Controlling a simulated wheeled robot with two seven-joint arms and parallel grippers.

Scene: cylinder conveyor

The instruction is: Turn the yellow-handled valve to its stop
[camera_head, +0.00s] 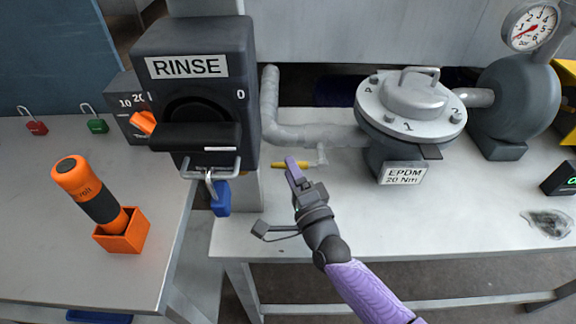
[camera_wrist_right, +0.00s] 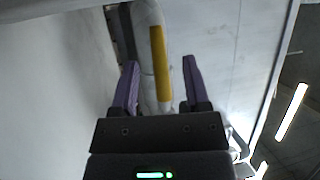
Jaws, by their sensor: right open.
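The yellow valve handle (camera_head: 284,165) lies roughly level in the head view, beside the grey pipe (camera_head: 290,130) and left of the vessel. My right gripper (camera_head: 291,168) reaches up to it, its purple fingers overlapping part of the handle. In the right wrist view the yellow handle (camera_wrist_right: 160,62) runs lengthwise between the two open purple fingers (camera_wrist_right: 160,80), with a gap on both sides. The pipe shows behind it. My left gripper is in neither view.
A dark RINSE switch box (camera_head: 190,95) with a blue padlock (camera_head: 220,198) stands just left of the handle. A round-lidded EPDM vessel (camera_head: 410,100) and a gauge (camera_head: 530,27) are at the right. An orange tester (camera_head: 90,193) stands at the left. The front bench is mostly clear.

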